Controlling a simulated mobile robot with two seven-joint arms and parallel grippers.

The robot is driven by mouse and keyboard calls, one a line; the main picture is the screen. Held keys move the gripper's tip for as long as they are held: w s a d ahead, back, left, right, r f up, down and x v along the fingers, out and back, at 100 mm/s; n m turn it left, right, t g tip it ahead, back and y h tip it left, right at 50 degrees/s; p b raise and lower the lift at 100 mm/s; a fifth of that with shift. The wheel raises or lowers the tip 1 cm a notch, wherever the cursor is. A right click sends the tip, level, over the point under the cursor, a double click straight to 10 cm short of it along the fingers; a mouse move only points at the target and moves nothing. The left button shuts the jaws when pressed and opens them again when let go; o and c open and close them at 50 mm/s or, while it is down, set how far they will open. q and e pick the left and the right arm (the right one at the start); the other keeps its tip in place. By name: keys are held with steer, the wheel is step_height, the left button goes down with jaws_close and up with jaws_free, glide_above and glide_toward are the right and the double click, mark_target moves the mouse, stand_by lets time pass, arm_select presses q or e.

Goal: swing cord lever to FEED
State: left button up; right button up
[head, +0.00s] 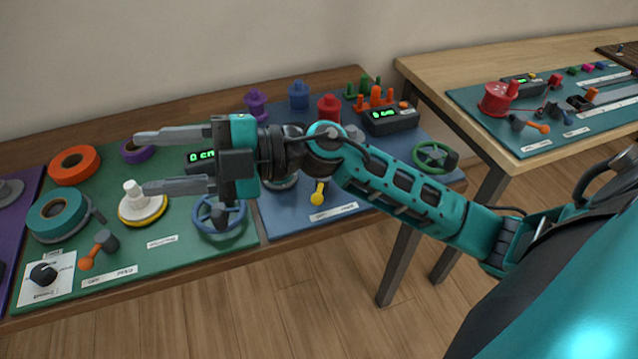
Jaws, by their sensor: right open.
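My right gripper (146,162) is open and empty, its fingers pointing left above the green mat (150,262). A lever with an orange knob (87,263) and dark grey pivot (109,242) sits at the green mat's front left, below and left of the gripper in the picture. A white label strip (108,278) lies in front of it, its print too small to read surely. A yellow-knobbed lever (317,197) stands on the blue mat (285,222). I cannot tell from the picture which is the cord lever. My left gripper is out of view.
Near the lever are a teal spool (57,214), an orange ring (74,165), a white spool with a yellow rim (140,204) and a blue handwheel (219,215). My right arm crosses the blue mat. Another table (470,62) stands at right.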

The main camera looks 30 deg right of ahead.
step_height(320, 180, down, 5)
steer(key=d+n+g+h, duration=0.1)
steer(key=n+g+h, duration=0.3)
steer(key=g, duration=0.1)
steer(key=m+h, duration=0.4)
steer(key=h, duration=1.1)
glide_toward(319, 191)
steer(key=shift+g, duration=0.3)
steer(key=f, duration=0.8)
steer(key=shift+w+f, duration=0.3)
steer(key=shift+w, duration=0.05)
steer(key=shift+c, duration=0.5)
jaws_close()
